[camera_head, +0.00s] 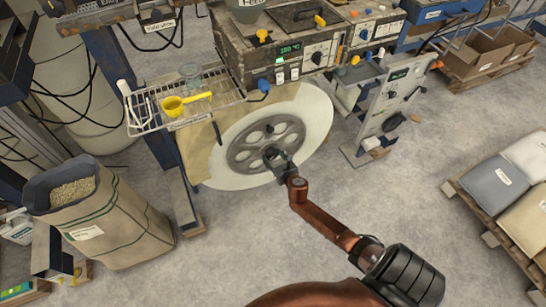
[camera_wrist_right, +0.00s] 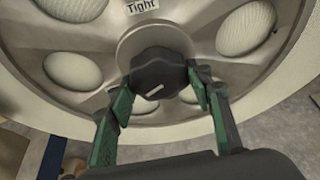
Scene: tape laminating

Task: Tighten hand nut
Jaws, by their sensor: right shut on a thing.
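The black hand nut (camera_wrist_right: 160,76), a knob with a white mark on its face, sits at the hub of a grey spoked wheel (camera_head: 240,153). A label reading "Tight" (camera_wrist_right: 142,6) is above it on the wheel. My right gripper (camera_head: 274,155) reaches the hub in the head view and mostly hides the nut there. In the right wrist view, its green-padded fingers (camera_wrist_right: 162,88) are shut on the nut from both sides. My left gripper is not in view.
A large cream roll (camera_head: 317,117) surrounds the wheel. A wire shelf (camera_head: 225,97) with a yellow scoop (camera_head: 184,103) juts out at upper left. A control panel (camera_head: 395,97) stands to the right. A pellet sack (camera_head: 122,225) is at left. The floor at lower centre is clear.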

